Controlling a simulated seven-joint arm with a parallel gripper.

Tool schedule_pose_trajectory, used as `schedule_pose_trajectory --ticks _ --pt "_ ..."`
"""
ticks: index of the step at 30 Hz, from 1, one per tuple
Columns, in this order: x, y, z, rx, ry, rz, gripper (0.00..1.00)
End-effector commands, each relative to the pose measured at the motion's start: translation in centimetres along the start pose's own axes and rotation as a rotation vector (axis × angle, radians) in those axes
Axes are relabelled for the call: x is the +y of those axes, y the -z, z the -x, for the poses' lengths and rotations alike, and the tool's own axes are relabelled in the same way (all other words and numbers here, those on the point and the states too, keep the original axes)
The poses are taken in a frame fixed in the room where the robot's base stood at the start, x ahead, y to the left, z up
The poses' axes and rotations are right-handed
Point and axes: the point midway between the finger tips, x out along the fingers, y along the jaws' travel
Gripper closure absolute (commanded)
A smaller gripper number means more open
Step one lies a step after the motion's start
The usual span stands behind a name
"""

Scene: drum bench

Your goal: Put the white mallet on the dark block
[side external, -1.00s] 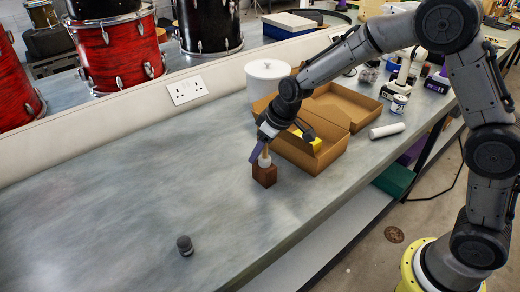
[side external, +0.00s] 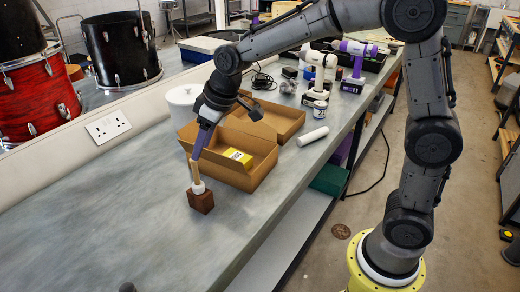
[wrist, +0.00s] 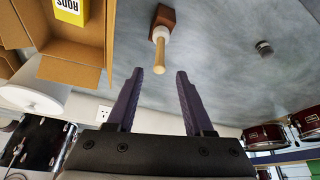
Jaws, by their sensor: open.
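The white mallet (side external: 198,187) stands head down on the dark brown block (side external: 201,202), its pale wooden handle pointing up. In the wrist view the white head (wrist: 161,33) rests against the block (wrist: 164,15), and the handle points toward my gripper. My gripper (side external: 197,157) is just above the mallet in the side view, its purple fingers close to the handle's top. In the wrist view my gripper (wrist: 159,72) is open with nothing clamped, and the handle's end shows between the fingertips. The side view does not show the gap between handle and fingers clearly.
An open cardboard box (side external: 235,165) with a yellow packet (side external: 238,157) stands right beside the block. A white tub (side external: 184,102) is behind it. A white cylinder (side external: 313,136) lies on the bench. A small dark knob (wrist: 264,48) stands apart. The bench's left side is mostly clear.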

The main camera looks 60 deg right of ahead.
Motion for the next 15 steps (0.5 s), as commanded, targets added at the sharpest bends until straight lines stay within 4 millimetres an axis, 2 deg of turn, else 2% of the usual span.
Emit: schedule_pose_trajectory --ticks 4,8,12,15 --pt "0.1 -0.7 1.1 0.006 -0.005 -0.01 0.48" --pt "0.3 -3.5 4.7 0.022 -0.024 -0.048 0.48" --pt "0.1 -9.1 9.4 0.042 -0.055 -0.115 0.48" --pt "-0.2 -13.5 11.8 0.056 -0.079 -0.164 0.48"
